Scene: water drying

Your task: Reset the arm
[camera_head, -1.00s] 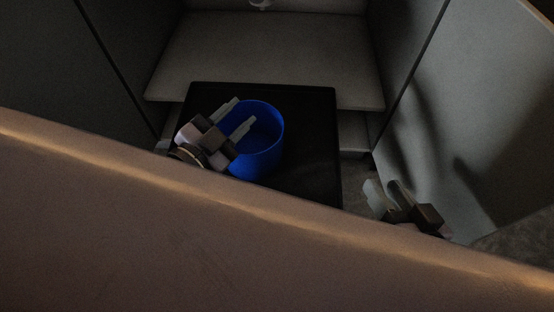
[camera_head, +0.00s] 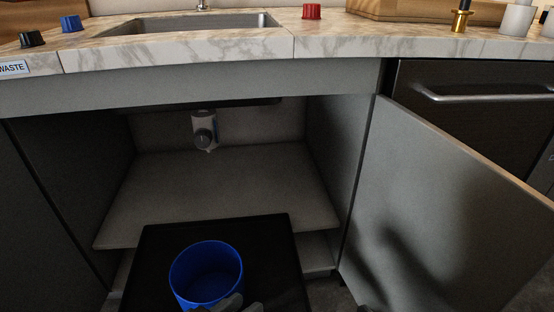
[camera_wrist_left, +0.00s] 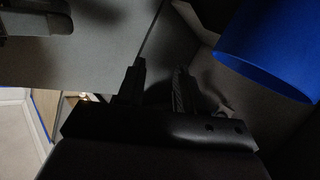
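My right gripper is not in the head view.
An open grey cabinet door (camera_head: 440,200) stands on the right, with an arm-like shadow on it. A white and grey fitting (camera_head: 204,132) hangs under the sink (camera_head: 190,25). The cabinet shelf (camera_head: 220,185) is bare. A red knob (camera_head: 311,11) sits on the marble counter.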

